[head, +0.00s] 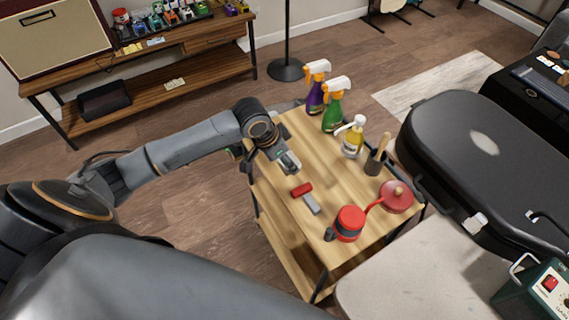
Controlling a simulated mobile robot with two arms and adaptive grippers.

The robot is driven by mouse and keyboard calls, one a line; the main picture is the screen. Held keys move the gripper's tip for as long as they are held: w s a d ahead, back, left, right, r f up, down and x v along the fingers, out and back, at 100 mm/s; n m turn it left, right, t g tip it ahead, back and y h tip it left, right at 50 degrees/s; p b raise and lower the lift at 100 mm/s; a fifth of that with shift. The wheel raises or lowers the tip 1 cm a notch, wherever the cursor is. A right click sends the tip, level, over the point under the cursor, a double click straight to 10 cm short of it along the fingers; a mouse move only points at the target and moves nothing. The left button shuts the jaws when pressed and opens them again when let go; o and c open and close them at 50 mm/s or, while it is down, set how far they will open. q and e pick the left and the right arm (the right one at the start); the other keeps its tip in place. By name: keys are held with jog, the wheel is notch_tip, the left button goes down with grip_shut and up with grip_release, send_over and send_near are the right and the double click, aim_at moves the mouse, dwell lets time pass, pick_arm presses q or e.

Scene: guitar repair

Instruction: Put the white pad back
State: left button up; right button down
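I cannot surely identify the white pad. A small whitish object (474,222) shows at the near edge of the black case, and a pale oval patch (485,143) on the case top may be only a reflection. My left gripper (290,164) is above the left part of the small wooden table (330,165), pointing down and toward the right. Its fingers are small and partly hidden, so I cannot tell whether they hold anything. My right gripper is not in view.
The table holds spray bottles (333,111), a pump bottle (353,138), a dark cup (375,163), a red-and-grey tool (305,197), a red can (349,222) and a red round item (397,196). The black case (470,165) stands right. A pale surface (410,285) is in front.

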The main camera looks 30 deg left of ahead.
aim_at(284, 166)
pick_arm(q)
jog(key=shift+w+a+f, duration=0.3)
jog(key=shift+a+f, duration=0.05)
jog(key=shift+f, duration=0.25)
jog(key=shift+w+a+f+p, duration=0.1)
jog(key=shift+f+p, duration=0.2)
jog(key=shift+f, duration=1.4)
jog(key=o, duration=1)
jog(key=shift+f, duration=0.1)
jog(key=v, duration=1.2)
